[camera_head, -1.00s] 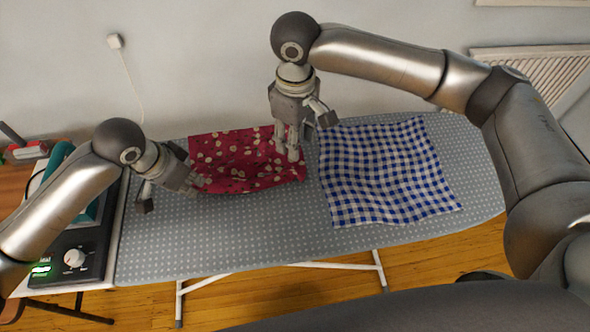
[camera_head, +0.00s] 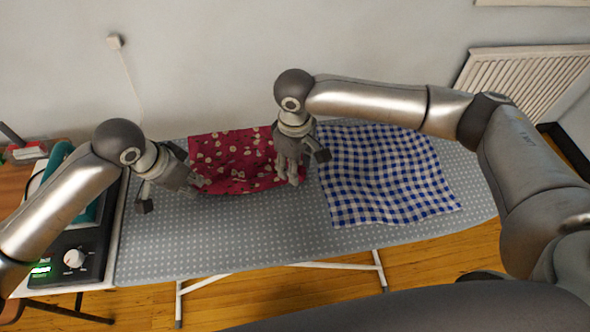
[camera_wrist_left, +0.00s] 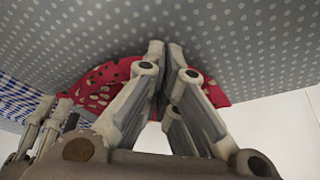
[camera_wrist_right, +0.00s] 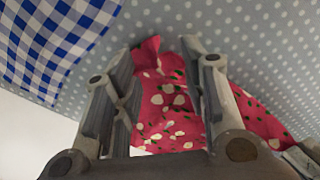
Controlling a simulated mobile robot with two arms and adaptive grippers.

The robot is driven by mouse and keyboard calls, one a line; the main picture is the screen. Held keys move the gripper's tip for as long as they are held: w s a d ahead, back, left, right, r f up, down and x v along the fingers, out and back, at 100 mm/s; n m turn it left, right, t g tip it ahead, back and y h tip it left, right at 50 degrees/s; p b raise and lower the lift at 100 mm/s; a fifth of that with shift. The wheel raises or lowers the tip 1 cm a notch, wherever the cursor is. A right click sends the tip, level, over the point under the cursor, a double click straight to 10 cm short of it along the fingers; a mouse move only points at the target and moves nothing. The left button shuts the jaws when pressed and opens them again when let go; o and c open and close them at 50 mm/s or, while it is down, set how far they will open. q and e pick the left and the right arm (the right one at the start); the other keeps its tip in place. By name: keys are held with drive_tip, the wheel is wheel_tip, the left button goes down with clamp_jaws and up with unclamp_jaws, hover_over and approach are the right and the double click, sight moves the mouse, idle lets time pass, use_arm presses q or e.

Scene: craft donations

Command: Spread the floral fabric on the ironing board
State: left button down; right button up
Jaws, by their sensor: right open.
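The floral fabric (camera_head: 235,160) is red with pale flowers and lies rumpled on the left half of the grey dotted ironing board (camera_head: 250,240). My left gripper (camera_head: 193,187) is at its left edge; in the left wrist view its fingertips (camera_wrist_left: 165,46) are nearly together, pinching the fabric (camera_wrist_left: 105,78). My right gripper (camera_head: 290,180) is low over the fabric's right edge. In the right wrist view its fingers (camera_wrist_right: 165,60) are apart, with a raised fold of the fabric (camera_wrist_right: 165,105) between them. Part of the fabric is hidden by my grippers.
A blue-and-white checked cloth (camera_head: 385,180) lies on the board just right of the floral fabric. A dark device with a dial (camera_head: 75,258) stands at the board's left end. The board's front strip is bare. A wall is behind.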

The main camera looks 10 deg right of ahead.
drive_tip(key=shift+f, duration=0.1)
idle(0.3)
drive_tip(key=shift+f, duration=0.95)
clamp_jaws()
idle(0.8)
idle(0.5)
drive_tip(key=shift+r, duration=2.55)
